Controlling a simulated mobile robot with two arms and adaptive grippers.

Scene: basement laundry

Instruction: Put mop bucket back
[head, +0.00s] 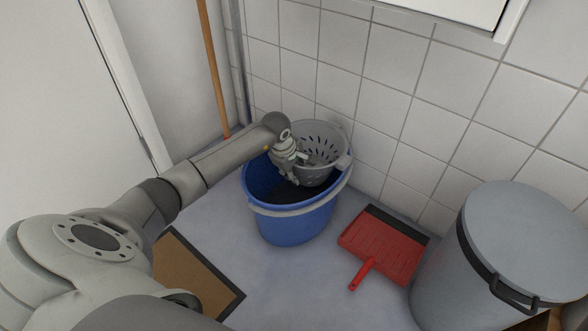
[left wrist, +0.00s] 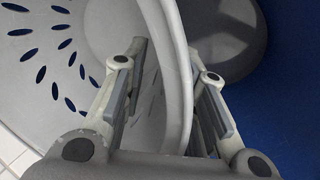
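The mop bucket (head: 295,225) is blue with a pale rim and stands upright on the floor by the tiled wall. A grey perforated wringer basket (head: 322,145) sits at its back right side. My left gripper (head: 292,170) reaches over the bucket from the left, at the basket's edge. In the left wrist view my left gripper (left wrist: 167,52) is open, one finger inside the basket (left wrist: 55,60) and one outside, with the basket wall between them and gaps visible. The bucket's blue inside (left wrist: 295,95) shows at the right. My right gripper is not in view.
A red dustpan (head: 382,246) lies on the floor right of the bucket. A grey lidded bin (head: 450,260) stands at the far right. A brown mat (head: 190,280) lies at the lower left. A wooden pole (head: 212,65) leans in the corner behind the bucket.

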